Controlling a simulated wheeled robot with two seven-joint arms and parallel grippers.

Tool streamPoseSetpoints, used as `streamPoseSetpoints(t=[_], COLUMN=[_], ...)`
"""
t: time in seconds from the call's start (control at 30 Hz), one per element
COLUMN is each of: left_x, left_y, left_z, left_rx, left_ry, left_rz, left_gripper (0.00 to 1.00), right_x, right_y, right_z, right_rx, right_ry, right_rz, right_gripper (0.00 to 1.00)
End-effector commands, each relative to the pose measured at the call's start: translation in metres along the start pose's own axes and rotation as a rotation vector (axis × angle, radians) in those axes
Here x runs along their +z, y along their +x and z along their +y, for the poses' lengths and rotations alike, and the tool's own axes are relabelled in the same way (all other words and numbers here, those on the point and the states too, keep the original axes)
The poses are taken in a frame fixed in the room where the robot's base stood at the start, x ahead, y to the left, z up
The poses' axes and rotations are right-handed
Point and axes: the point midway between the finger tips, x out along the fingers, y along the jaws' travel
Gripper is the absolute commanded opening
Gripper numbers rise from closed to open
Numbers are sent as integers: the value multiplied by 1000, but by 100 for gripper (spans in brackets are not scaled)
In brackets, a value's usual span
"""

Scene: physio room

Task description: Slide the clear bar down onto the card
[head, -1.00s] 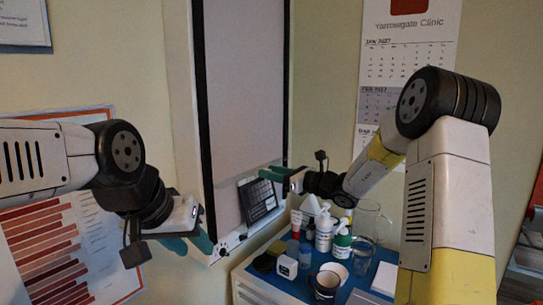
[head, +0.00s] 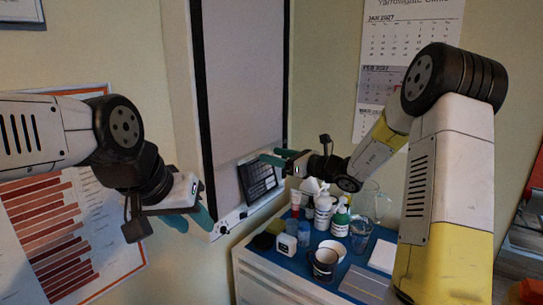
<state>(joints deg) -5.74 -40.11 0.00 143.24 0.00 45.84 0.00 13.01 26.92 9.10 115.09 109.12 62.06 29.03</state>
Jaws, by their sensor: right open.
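A dark card (head: 257,182) with a pale printed grid leans at the lower right of the tall white light panel (head: 246,90). The clear bar cannot be made out. My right gripper (head: 279,157) is at the card's upper right edge, open, with two teal fingers apart and nothing visible between them. Whether it touches the card is unclear. My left gripper (head: 196,220) is at the panel's lower left corner, teal fingers pointing down and right. Its gap is hard to see, so its jaw state is unclear.
Below the panel stands a white trolley with a blue top (head: 297,264). A calendar (head: 385,70) hangs behind my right arm.

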Motion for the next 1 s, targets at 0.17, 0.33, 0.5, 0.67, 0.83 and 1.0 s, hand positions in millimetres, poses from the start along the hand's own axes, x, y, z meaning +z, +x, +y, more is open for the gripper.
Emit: streamPoseSetpoints(t=[0.17,0.33,0.5,0.67,0.83,1.0], left_x=[0,0,0,0,0,0], left_y=[0,0,0,0,0,0], left_z=[0,0,0,0,0,0], left_rx=[0,0,0,0,0,0], left_ry=[0,0,0,0,0,0], left_rz=[0,0,0,0,0,0], left_gripper=[36,36,36,36,36,36], right_x=[0,0,0,0,3,18], right_y=[-33,-56,-64,-64,-64,-70], right_z=[-1,-1,0,0,7,72], right_rx=[-5,-3,-1,-1,18,184], right_ry=[-1,-1,-1,-1,-27,-265], right_rz=[1,1,0,0,12,123], right_gripper=[58,58,58,58,58,58])
